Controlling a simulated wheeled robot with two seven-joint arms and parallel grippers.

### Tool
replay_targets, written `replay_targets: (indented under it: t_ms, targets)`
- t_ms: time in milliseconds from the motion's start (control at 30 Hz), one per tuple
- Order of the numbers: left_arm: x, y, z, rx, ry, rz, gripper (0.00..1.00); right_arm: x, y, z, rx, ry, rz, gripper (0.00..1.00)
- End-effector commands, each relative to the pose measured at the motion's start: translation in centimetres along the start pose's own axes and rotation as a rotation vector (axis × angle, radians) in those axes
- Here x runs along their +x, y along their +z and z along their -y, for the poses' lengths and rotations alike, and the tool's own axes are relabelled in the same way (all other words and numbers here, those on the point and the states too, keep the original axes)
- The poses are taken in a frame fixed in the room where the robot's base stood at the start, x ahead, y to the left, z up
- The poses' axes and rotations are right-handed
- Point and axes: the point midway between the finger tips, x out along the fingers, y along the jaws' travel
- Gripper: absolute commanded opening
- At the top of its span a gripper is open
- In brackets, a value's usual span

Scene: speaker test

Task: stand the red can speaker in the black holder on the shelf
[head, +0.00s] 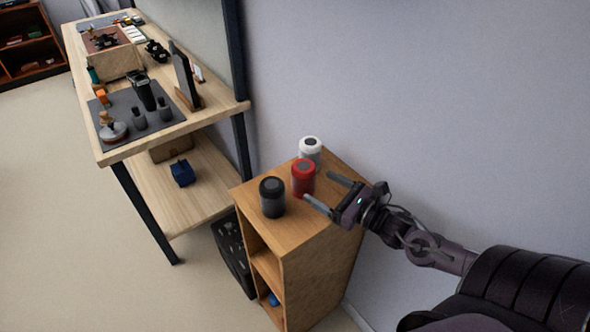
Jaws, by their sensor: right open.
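The red can speaker (303,180) stands upright on top of a small wooden cabinet, between a black can (272,199) in front and a white can (310,149) behind. My right gripper (318,186) reaches in from the right with its two fingers apart, just to the right of the red speaker. The fingers are empty, and the near fingertip appears close to the red can's lower side; I cannot tell whether it touches. I cannot make out the black holder for certain. My left gripper is not in view.
The wooden cabinet (290,236) has open compartments, with a small blue item low inside. A long workbench (185,126) at left carries a dark mat, tools and a dark upright panel. Its lower shelf (205,205) holds a blue item (182,173). A wall stands behind the cabinet.

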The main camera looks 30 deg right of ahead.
Motion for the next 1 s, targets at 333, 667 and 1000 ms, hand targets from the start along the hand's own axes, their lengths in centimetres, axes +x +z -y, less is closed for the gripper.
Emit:
replay_targets:
  t_ms: [333, 667, 1000]
  targets:
    - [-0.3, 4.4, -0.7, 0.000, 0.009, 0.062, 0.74, 2.5, 0.2, 0.0, 0.002, 0.000, 0.002, 0.78]
    - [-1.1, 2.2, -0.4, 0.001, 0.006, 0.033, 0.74, 6.4, 0.3, 0.1, 0.003, -0.002, 0.003, 0.78]
    - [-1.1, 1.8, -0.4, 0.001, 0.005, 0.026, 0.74, 7.2, 0.1, 0.0, 0.002, 0.000, 0.000, 0.78]
